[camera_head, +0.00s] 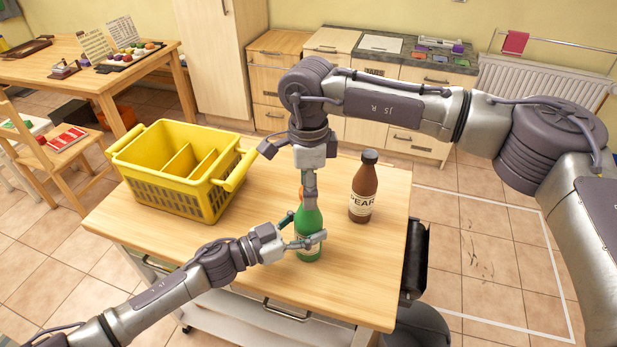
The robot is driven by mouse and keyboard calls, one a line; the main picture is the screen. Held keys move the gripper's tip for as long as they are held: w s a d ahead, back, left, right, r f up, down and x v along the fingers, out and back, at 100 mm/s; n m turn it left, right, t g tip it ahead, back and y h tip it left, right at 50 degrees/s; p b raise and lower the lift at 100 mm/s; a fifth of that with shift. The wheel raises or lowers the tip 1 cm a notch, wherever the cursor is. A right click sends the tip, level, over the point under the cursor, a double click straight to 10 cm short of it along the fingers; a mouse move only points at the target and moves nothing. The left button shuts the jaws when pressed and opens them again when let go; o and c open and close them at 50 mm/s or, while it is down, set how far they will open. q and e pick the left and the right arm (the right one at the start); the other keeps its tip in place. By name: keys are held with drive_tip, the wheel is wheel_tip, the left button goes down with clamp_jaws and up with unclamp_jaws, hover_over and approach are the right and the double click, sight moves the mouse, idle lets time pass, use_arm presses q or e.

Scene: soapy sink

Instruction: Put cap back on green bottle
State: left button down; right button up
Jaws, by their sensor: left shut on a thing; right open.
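The green bottle (309,220) stands upright on the wooden worktop near its front middle. My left gripper (306,242) comes in from the left and is shut on the lower body of the green bottle. My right gripper (309,190) points straight down at the bottle's top and is open. A small orange piece (302,191) shows beside the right gripper's fingers at the bottle's top; it may be the cap. The fingers hide the bottle's mouth, so I cannot tell whether the orange piece sits on the neck.
A brown bottle (364,190) with a dark cap stands upright to the right of the green bottle. A yellow divided basket (170,197) stands at the worktop's back left. The worktop (350,285) is clear at the front and right.

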clamp_jaws()
idle(0.3)
drive_tip(key=shift+o, duration=0.8)
unclamp_jaws()
wheel_tip(320, 180, up, 12)
